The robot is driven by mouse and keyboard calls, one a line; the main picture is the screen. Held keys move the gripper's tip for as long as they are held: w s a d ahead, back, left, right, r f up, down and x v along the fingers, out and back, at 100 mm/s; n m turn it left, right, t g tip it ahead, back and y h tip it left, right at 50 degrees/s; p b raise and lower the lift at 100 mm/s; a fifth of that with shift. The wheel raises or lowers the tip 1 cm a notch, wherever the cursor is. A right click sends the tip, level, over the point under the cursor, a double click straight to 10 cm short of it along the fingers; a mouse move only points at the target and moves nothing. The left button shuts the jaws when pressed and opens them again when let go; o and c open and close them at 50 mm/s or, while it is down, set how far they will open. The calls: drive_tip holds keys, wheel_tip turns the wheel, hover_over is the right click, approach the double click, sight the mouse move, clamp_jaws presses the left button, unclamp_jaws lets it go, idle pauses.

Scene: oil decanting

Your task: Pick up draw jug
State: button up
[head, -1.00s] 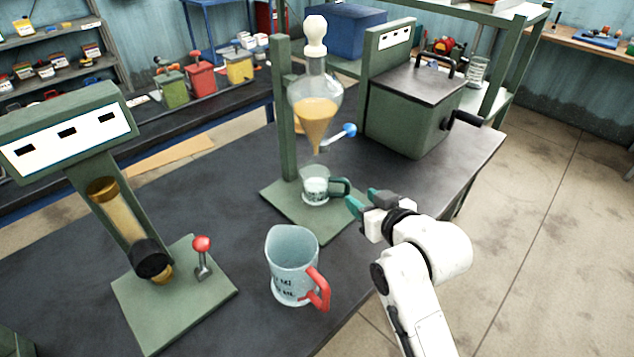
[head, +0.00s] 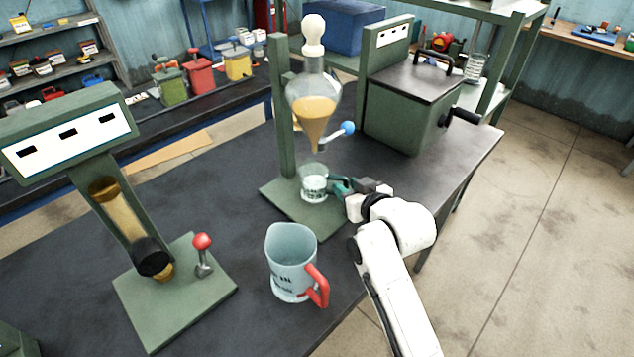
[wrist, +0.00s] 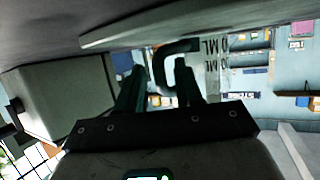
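A small clear measuring jug (head: 313,184) with a dark green handle stands upright on the green base plate, under the glass funnel. My gripper (head: 349,187) is at its right side, at the handle. In the wrist view my gripper (wrist: 162,75) is open, with the dark handle (wrist: 163,66) between or just beyond its two fingers. I see no clear contact. The jug's lettered wall (wrist: 212,68) shows right of the handle. A larger pale blue jug (head: 289,257) with a red handle stands nearer on the table. Neither jug carries a readable name saying which is the draw jug.
A stoppered funnel (head: 314,100) of amber liquid with a blue-knobbed tap hangs above the small jug beside a green post (head: 284,110). A green lidded box (head: 412,105) stands behind right. A green stand with a red-knobbed lever (head: 203,252) is at left.

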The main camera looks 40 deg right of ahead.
drive_tip(key=c, duration=0.6)
clamp_jaws()
drive_tip(key=shift+f, duration=0.1)
drive_tip(key=shift+r, duration=1.95)
drive_tip(key=s+a, duration=0.1)
drive_tip(key=s, duration=0.3)
drive_tip(key=s+a, duration=0.2)
drive_tip(key=s, duration=0.3)
drive_tip(key=s+a+b, duration=0.1)
drive_tip(key=s, duration=0.3)
drive_tip(key=shift+s+a, duration=0.3)
drive_tip(key=shift+a, duration=0.1)
drive_tip(key=shift+s+a+p, duration=0.3)
drive_tip(key=shift+s+p, duration=0.25)
drive_tip(key=shift+s, duration=0.25)
drive_tip(key=shift+s+a+p, duration=0.25)
drive_tip(key=shift+s+p, duration=0.25)
drive_tip(key=shift+s, duration=0.25)
